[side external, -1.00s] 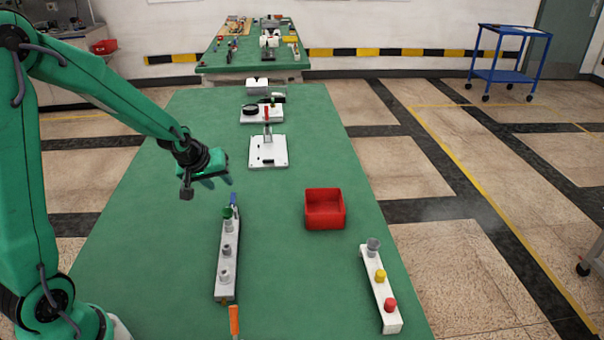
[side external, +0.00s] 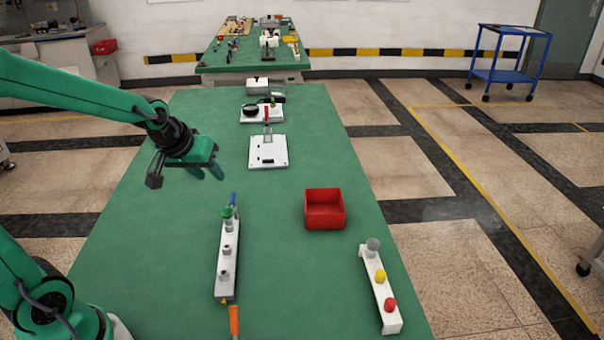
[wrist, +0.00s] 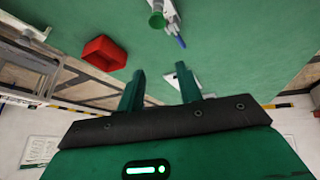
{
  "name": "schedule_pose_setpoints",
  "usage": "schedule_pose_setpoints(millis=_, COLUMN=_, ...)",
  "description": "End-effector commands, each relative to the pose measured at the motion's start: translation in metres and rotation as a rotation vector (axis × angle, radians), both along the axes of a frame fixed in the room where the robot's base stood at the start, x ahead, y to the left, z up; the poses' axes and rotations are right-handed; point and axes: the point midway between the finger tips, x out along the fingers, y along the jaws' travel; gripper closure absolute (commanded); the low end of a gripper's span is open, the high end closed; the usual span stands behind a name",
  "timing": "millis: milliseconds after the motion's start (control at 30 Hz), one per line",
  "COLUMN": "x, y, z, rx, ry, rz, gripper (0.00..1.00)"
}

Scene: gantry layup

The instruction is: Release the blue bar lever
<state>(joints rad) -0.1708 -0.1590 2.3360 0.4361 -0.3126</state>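The blue bar lever (side external: 233,199) is a small blue handle at the far end of the narrow grey-white bar (side external: 227,262). A green cap (side external: 227,212) sits just in front of it on the bar. In the wrist view the blue lever (wrist: 181,42) points down beside the green cap (wrist: 157,19), apart from my fingers. My gripper (side external: 207,173) hangs above the table, up and to the left of the lever in the side view. Its two green fingers (wrist: 160,84) stand apart in the wrist view, with nothing held between them.
An orange handle (side external: 234,321) lies at the bar's near end. A red bin (side external: 324,222) stands to the right. A white strip (side external: 377,275) with grey, yellow and red knobs lies further right. A white plate (side external: 280,157) with a red-tipped clamp (side external: 267,118) stands behind. Green table between is clear.

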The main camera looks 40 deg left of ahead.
Motion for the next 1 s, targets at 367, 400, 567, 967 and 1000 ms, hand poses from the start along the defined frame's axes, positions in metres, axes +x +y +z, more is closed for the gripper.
schedule_pose_setpoints(millis=367, x=-0.066, y=-0.038, z=0.043, rx=0.073, ry=0.021, rz=-0.216, gripper=0.65)
schedule_pose_setpoints(millis=400, x=-0.074, y=-0.041, z=0.047, rx=0.081, ry=0.024, rz=-0.239, gripper=0.65)
schedule_pose_setpoints(millis=567, x=-0.104, y=-0.052, z=0.056, rx=0.112, ry=0.033, rz=-0.328, gripper=0.65)
schedule_pose_setpoints(millis=967, x=-0.143, y=-0.063, z=0.062, rx=0.149, ry=0.050, rz=-0.444, gripper=0.65)
schedule_pose_setpoints(millis=1000, x=-0.143, y=-0.063, z=0.062, rx=0.150, ry=0.050, rz=-0.446, gripper=0.65)
